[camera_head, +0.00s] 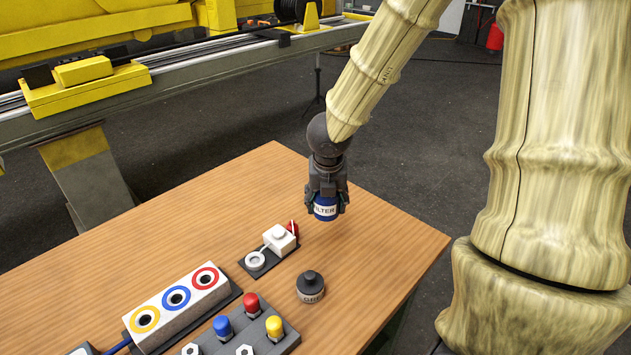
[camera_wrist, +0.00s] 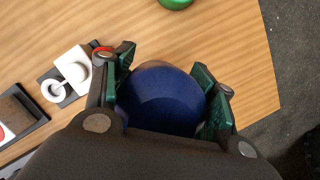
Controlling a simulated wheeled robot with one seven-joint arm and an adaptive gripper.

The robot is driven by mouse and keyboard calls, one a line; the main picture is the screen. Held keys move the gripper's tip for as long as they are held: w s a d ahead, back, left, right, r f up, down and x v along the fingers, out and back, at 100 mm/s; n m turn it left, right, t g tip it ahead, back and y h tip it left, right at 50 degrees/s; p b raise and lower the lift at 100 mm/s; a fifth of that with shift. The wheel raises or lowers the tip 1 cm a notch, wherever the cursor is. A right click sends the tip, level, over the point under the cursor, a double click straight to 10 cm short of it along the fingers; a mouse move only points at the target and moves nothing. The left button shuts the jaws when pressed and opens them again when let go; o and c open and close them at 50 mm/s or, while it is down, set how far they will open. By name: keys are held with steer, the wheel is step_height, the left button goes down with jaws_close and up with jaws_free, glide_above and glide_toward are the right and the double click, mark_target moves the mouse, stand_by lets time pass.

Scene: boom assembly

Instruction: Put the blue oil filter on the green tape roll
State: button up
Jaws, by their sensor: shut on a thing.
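My gripper (camera_head: 326,207) is shut on the blue oil filter (camera_head: 326,211), which has a white label band. It holds the filter upright, above the wooden table. In the wrist view the filter's dark blue round end (camera_wrist: 160,96) sits between both fingers. A rounded green thing, likely the green tape roll (camera_wrist: 176,3), is cut off by the top edge of the wrist view. It lies on the table, apart from the gripper. I cannot make out a green roll in the head view.
A dark canister (camera_head: 311,289) stands on the table (camera_head: 385,240) in front of the gripper. A white switch block (camera_head: 280,240) is to the left. A box with coloured rings (camera_head: 178,300) and a panel of coloured knobs (camera_head: 250,325) are front left. The table's right part is clear.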

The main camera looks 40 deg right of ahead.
steer(key=w+d+p, duration=0.1)
steer(key=w+d, duration=0.2)
steer(key=w, duration=0.1)
steer(key=w+d+f+p, duration=0.1)
steer(key=w+d, duration=0.2)
steer(key=w+d+p, duration=0.2)
steer(key=w+d, duration=0.1)
steer(key=w, duration=0.1)
steer(key=shift+w+d+f, duration=0.2)
steer(key=shift+w+d, duration=0.05)
steer(key=shift+w, duration=0.05)
steer(key=shift+f, duration=1.8)
steer(key=shift+f, duration=0.1)
steer(key=o, duration=1.3)
steer(key=shift+r, duration=0.2)
steer(key=shift+v, duration=5.9)
